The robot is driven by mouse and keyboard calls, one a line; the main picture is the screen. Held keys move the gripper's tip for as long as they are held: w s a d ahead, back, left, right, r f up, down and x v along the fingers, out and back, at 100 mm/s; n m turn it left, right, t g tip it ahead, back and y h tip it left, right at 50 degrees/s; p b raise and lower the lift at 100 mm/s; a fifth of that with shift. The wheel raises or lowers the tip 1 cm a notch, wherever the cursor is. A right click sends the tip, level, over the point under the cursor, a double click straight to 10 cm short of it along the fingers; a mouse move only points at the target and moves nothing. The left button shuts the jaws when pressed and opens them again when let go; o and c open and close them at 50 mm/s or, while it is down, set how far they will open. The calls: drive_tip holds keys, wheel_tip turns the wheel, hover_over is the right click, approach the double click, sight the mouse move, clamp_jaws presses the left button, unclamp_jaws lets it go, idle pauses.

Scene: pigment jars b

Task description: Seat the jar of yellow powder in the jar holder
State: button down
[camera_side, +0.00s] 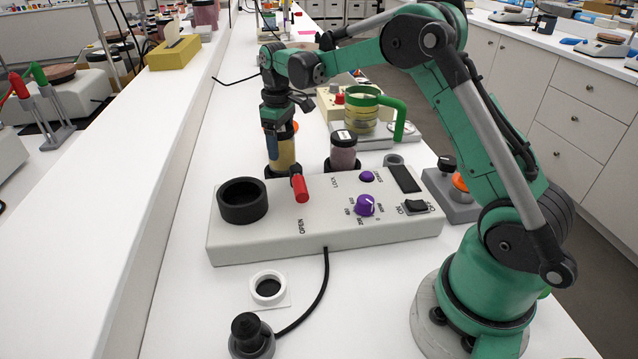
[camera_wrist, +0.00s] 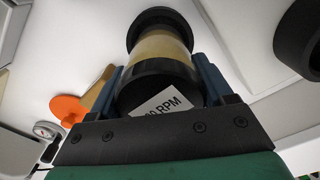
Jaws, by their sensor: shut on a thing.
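The jar of yellow powder (camera_side: 284,155) stands upright behind the grey machine in the side view, its foot at a black ring. The wrist view shows the jar (camera_wrist: 160,46) with a dark lid and a white label reading "RPM", with a black ring around its far end. My gripper (camera_side: 281,137) is shut on the jar near its lid, a blue finger on each side. The black round jar holder (camera_side: 242,203) on the machine's left end looks empty. A black cup wall, probably the holder (camera_wrist: 302,42), shows at the right in the wrist view.
A red lever (camera_side: 299,188) stands beside the holder, between OPEN and LOCK marks. A pink-powder jar (camera_side: 343,152) stands right of the yellow one. A green-handled beaker (camera_side: 362,110) is behind it. A white ring piece (camera_side: 268,287) and a black foot switch (camera_side: 250,336) lie in front.

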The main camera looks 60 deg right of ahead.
drive_tip(key=shift+f, duration=1.4)
unclamp_jaws()
drive_tip(key=shift+r, duration=2.85)
drive_tip(key=shift+a+r, duration=0.15)
drive_tip(key=shift+r, duration=0.05)
drive_tip(key=s+a+r+m+t, duration=0.1)
drive_tip(key=s+a+r+t, duration=0.2)
drive_tip(key=s+a+r, duration=0.3)
drive_tip(key=s+a+f+m+t, duration=0.1)
drive_tip(key=s+a+t, duration=0.1)
drive_tip(key=s, duration=0.3)
drive_tip(key=s+a+f+t, duration=0.1)
drive_tip(key=s+a+t, duration=0.1)
drive_tip(key=s+a, duration=0.1)
drive_tip(key=shift+s+a+f+m, duration=0.3)
drive_tip(key=shift+s+m, duration=0.1)
drive_tip(key=shift+s, duration=0.5)
